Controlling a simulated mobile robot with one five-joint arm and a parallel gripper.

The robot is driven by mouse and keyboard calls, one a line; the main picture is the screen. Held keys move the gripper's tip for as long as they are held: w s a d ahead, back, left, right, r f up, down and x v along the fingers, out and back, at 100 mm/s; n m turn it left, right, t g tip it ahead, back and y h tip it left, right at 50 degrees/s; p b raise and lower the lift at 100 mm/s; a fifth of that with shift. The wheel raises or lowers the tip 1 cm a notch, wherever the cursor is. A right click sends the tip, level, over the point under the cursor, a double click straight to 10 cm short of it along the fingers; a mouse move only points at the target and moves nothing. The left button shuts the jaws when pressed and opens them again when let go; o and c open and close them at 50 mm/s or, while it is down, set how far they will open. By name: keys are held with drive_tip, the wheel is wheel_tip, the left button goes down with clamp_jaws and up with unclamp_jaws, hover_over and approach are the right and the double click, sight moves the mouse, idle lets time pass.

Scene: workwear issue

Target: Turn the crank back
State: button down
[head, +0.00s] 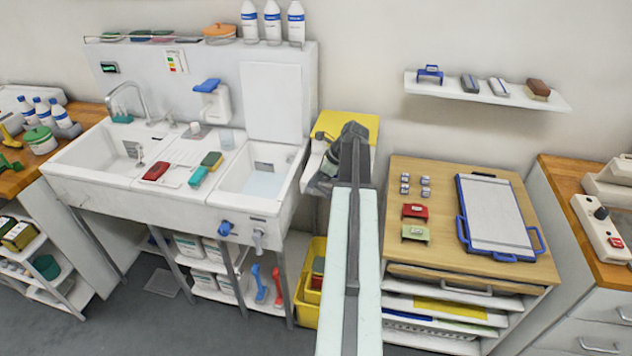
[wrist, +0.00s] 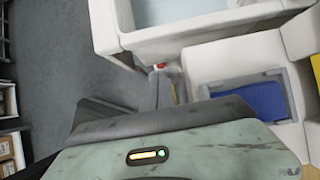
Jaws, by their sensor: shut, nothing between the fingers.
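I cannot make out the crank in either view; my arm and gripper cover much of the spot beside the sink. My gripper (head: 324,180) is shut and empty, pointing down by the right end of the sink, in front of a yellow panel (head: 366,122) and a white unit (head: 312,164). In the wrist view, my gripper's body fills the bottom. A grey upright part (wrist: 160,88) with a red spot on top shows just beyond it; I cannot tell what it is. A white unit with a blue inset (wrist: 262,100) lies to its right.
The white sink (head: 265,178) stands left of my gripper, with brushes and bottles on it. A wooden-topped cabinet (head: 440,172) with a clipboard stands to the right. A yellow bin (head: 308,300) sits low below my gripper. Grey floor (wrist: 55,55) shows at left in the wrist view.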

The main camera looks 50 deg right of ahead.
drive_tip(key=p+v, duration=1.2)
drive_tip(key=v, duration=0.2)
drive_tip(key=shift+w+a+r+p, duration=0.25)
drive_tip(key=shift+w+r+p, duration=0.05)
drive_tip(key=shift+w+p, duration=0.1)
